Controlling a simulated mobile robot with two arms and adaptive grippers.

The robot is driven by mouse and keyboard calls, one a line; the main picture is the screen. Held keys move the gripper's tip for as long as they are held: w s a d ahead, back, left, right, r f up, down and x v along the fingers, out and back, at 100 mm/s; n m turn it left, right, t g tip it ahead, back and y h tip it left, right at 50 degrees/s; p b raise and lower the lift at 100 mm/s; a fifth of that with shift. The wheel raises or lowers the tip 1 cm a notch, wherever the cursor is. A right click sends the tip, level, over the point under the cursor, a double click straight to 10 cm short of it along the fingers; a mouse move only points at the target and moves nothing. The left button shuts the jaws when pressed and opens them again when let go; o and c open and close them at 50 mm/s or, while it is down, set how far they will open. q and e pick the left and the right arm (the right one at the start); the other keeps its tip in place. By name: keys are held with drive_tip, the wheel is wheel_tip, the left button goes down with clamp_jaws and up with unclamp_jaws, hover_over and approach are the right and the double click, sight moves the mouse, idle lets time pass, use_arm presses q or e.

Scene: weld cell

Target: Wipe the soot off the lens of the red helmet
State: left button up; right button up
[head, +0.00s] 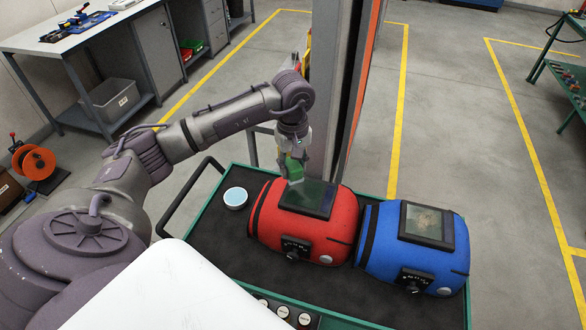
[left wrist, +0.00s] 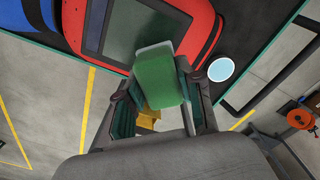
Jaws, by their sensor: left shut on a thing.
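The red helmet (head: 335,235) lies on the cart with its dark lens (head: 318,201) facing up. The lens looks evenly dark green in the head view; I see no clear soot patch on it. It also shows in the left wrist view (left wrist: 118,35). My left gripper (head: 293,165) is shut on a green pad with a pale grey face (left wrist: 160,80). The pad is at the lens's upper left edge in the head view; I cannot tell whether it touches. The blue helmet (head: 375,240) lies to the right, with brownish smudges on its lens (head: 428,221). My right gripper is not in view.
A round tin with a light blue top (head: 235,197) stands left of the red helmet on the dark cart top (head: 215,240). Several small jars (head: 283,312) sit at the cart's near edge. A post with an orange edge (head: 340,100) rises behind the cart.

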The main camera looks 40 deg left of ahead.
use_arm(q)
drive_tip(key=r, duration=0.1)
drive_tip(key=r+p, duration=0.1)
drive_tip(key=r, duration=0.1)
drive_tip(key=shift+a+r, duration=0.15)
drive_tip(key=shift+a, duration=0.1)
drive_tip(key=shift+r+p, duration=0.25)
drive_tip(key=shift+p, duration=0.05)
drive_tip(key=shift+d, duration=0.1)
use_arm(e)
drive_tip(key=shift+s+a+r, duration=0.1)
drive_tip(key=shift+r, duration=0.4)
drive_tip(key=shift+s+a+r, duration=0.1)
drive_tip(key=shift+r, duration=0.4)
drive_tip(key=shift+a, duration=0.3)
